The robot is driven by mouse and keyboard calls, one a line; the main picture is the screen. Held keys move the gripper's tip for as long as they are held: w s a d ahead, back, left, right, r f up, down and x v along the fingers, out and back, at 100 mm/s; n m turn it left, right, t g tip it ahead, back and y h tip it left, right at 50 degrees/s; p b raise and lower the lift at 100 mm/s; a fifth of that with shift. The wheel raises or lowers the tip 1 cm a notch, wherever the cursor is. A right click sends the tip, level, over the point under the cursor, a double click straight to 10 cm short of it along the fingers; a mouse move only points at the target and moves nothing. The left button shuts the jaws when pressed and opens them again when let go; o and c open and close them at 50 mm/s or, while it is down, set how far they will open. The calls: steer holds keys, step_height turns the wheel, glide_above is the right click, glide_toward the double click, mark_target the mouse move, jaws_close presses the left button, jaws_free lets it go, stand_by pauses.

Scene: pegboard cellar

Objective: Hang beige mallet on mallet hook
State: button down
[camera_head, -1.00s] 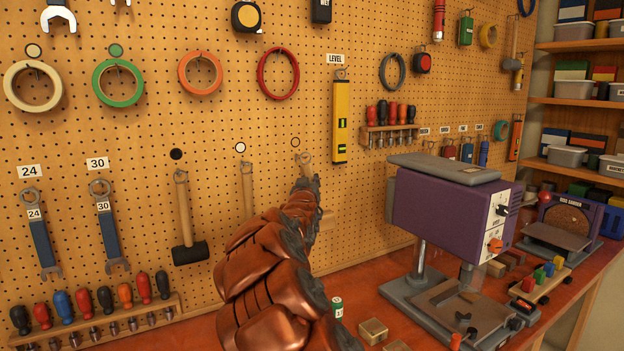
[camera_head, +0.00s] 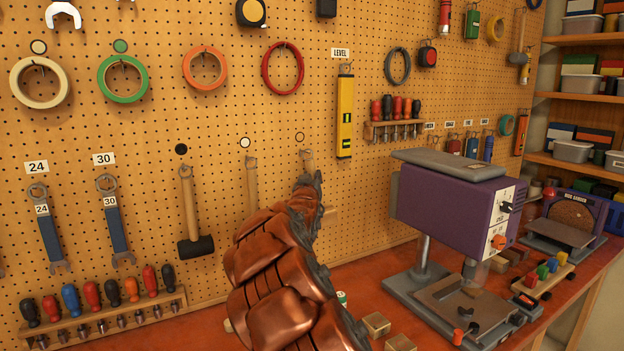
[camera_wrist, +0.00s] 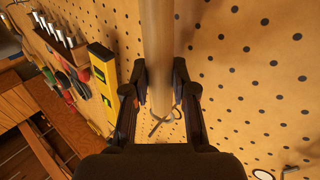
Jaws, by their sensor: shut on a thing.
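My gripper (camera_wrist: 159,82) is shut on the pale wooden handle (camera_wrist: 158,35) of the beige mallet in the wrist view. A thin wire loop or hook (camera_wrist: 168,118) shows at the handle's end, close to the pegboard; I cannot tell whether the handle hangs on it. In the head view the handle's top (camera_head: 307,159) stands just below a beige marker disc (camera_head: 300,137) on the board. My arm covers the rest, except for a small beige patch at its right, perhaps the mallet's head.
A black mallet (camera_head: 188,215) hangs at the left under a black disc. Another mallet's handle (camera_head: 252,185) hangs under a white disc, close beside my arm. A yellow level (camera_head: 345,115) hangs to the right. A purple drill press (camera_head: 445,210) stands on the red bench.

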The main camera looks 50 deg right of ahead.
steer(key=c, duration=0.9)
jaws_free()
steer(key=shift+o, duration=0.2)
steer(key=shift+a, duration=0.1)
steer(key=r+v, duration=0.1)
steer(key=v, duration=0.6)
steer(key=shift+s+a+f, duration=0.3)
steer(key=shift+a+f, duration=0.05)
steer(key=shift+f, duration=0.2)
